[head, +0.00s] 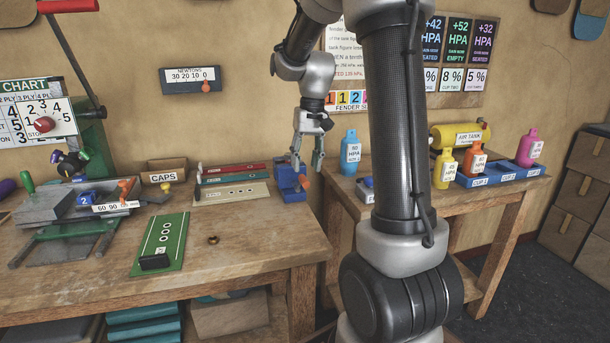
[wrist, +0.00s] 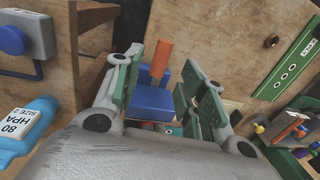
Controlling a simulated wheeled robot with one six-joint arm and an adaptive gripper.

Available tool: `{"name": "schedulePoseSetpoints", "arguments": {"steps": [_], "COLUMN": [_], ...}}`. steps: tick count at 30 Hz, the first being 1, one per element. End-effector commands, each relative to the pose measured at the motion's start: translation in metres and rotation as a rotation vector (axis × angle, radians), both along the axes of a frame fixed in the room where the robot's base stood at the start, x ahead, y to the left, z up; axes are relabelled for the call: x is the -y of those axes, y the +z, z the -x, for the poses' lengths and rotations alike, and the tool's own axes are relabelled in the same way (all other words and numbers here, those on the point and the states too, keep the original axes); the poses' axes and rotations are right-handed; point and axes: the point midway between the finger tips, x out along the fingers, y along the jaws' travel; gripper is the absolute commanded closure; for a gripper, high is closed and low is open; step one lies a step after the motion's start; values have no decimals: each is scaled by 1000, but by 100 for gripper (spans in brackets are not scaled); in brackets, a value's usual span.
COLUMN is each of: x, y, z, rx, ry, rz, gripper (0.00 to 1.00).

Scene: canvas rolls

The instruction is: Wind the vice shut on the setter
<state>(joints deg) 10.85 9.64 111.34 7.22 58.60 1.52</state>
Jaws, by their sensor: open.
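The blue vice (head: 291,190) stands at the right end of the workbench, with an orange handle (head: 304,180) at its right. In the wrist view the blue vice body (wrist: 152,102) and upright orange handle (wrist: 161,60) lie ahead between my fingers. My gripper (head: 307,163) is just above the vice in the head view, pointing down. Its green-padded fingers are apart (wrist: 160,78), with gaps visible beside the handle. The fingers hold nothing that I can see. I cannot make out a setter in the vice; the arm and fingers hide part of it.
A green board (head: 163,243) and a brass ring (head: 213,240) lie left of the vice. A cream strip (head: 232,194) lies close beside it. A second table (head: 440,203) with a blue bottle (head: 350,153) stands to the right, beyond a gap.

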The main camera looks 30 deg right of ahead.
Motion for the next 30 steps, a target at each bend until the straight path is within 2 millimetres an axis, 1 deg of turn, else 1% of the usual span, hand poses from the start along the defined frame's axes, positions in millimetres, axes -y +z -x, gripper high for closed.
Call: {"name": "schedulePoseSetpoints", "arguments": {"steps": [1,3,6,9,18,20,24,25,30], "x": [-1,-3,-4,-5,-5,-5,-5,-5,-6], "y": [-9,-21,-33,-41,-43,-43,-43,-43,-43], "z": [0,0,-1,-1,-1,-1,-1,-1,-1], "rx": [-4,-5,-2,-2,-1,-1,-1,-1,-6], "ry": [1,2,1,1,1,1,1,1,4], "rz": [-1,-1,-1,-2,-1,-1,-1,-1,14], "gripper": [59,59,59,59,59,70,96,100,100]}}
